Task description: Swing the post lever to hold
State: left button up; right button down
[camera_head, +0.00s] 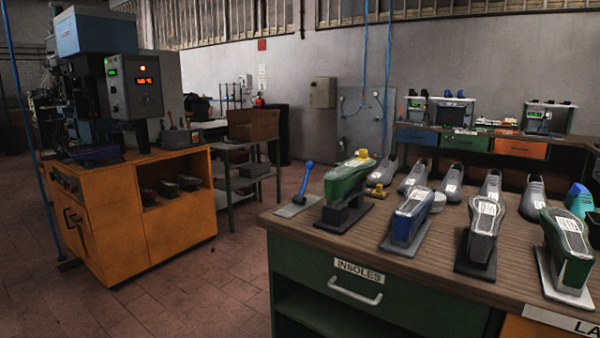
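A small lever with a blue handle (304,179) stands on a flat grey plate (290,211) at the left end of the bench top. It tilts, with its upper end to the right. I cannot tell whether it is the post lever, and no "hold" marking is readable. The press machine (140,90) stands at the left on an orange cabinet (165,234), with lit displays on its control box. Small lever-like parts (170,119) show beside its column. Neither of my grippers is in view.
The wooden bench (350,244) fills the right, with a green drawer labelled INSOLES (357,284). Upturned shoe forms, including a green one (347,179) and a blue one (411,211), stand on it in a row. Open tiled floor (228,277) lies between cabinet and bench.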

aim_at(309, 165)
jog(key=i+j+z, duration=0.1)
jog(key=i+j, duration=0.2)
jog(key=i+j+z, duration=0.1)
jog(key=i+j, duration=0.2)
jog(key=j, duration=0.2)
jog(key=i+j, duration=0.3)
jog(key=j, duration=0.15)
jog(key=i+j+z, duration=0.15)
jog(key=j, duration=0.25)
jog(key=i+j+z, duration=0.1)
jog(key=i+j, duration=0.25)
jog(key=j, duration=0.15)
jog(key=i+j+z, duration=0.1)
jog(key=i+j, duration=0.15)
jog(key=j, duration=0.2)
jog(key=i+j, duration=0.2)
jog(key=j, duration=0.3)
jog(key=i+j+z, duration=0.15)
jog(key=j, duration=0.35)
jog(key=i+l, duration=0.1)
jog(key=l, duration=0.2)
jog(key=i+l, duration=0.1)
jog(key=l, duration=0.25)
